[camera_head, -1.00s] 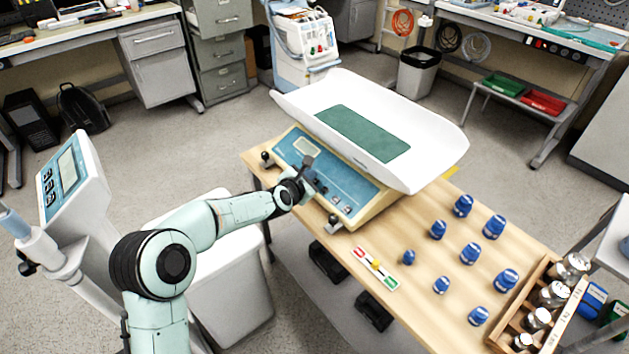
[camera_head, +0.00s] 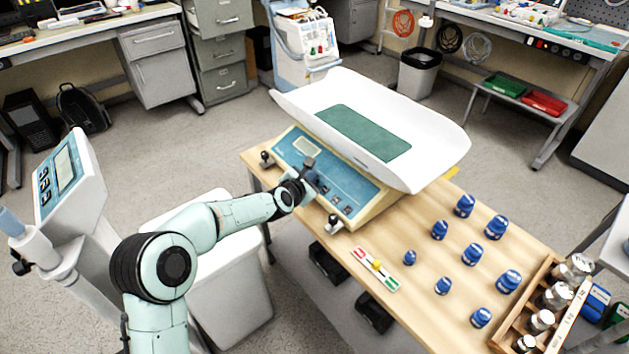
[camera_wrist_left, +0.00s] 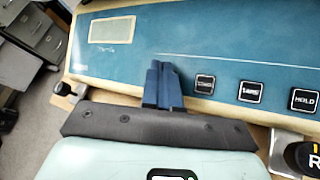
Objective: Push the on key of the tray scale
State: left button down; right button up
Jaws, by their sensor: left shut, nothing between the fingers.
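The tray scale has a white tray (camera_head: 420,115) with a green mat (camera_head: 362,133) and a sloped blue key panel (camera_head: 343,183) on a beige body. In the left wrist view, the panel (camera_wrist_left: 230,30) shows a display window (camera_wrist_left: 112,29) and several black keys in a row, one marked HOLD (camera_wrist_left: 304,100). My left gripper (camera_head: 308,164) is over the panel, near the display; it also shows in the left wrist view (camera_wrist_left: 163,68). Its fingers are shut and empty, left of the leftmost visible key (camera_wrist_left: 204,84). They may hide a key. Contact cannot be told. My right gripper is not in view.
A red, yellow and green strip (camera_head: 376,268) lies in front. A wooden rack (camera_head: 535,300) of jars is at the right.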

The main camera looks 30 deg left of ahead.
pick_arm(q)
jog(key=shift+f, duration=0.15)
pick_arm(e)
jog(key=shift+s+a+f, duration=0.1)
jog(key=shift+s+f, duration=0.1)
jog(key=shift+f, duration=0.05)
pick_arm(q)
jog(key=shift+s+a+r, duration=0.1)
jog(key=shift+s+r, duration=0.1)
jog(key=shift+r, duration=0.4)
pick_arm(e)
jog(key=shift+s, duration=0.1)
pick_arm(q)
notch_tip(320, 180, up, 6)
jog(key=s+p, duration=0.1)
jog(key=s, duration=0.1)
jog(key=shift+a+f+p, duration=0.2)
jog(key=shift+a+p, duration=0.1)
jog(key=shift+a, duration=0.1)
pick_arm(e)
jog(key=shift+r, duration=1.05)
pick_arm(q)
jog(key=shift+s, duration=0.1)
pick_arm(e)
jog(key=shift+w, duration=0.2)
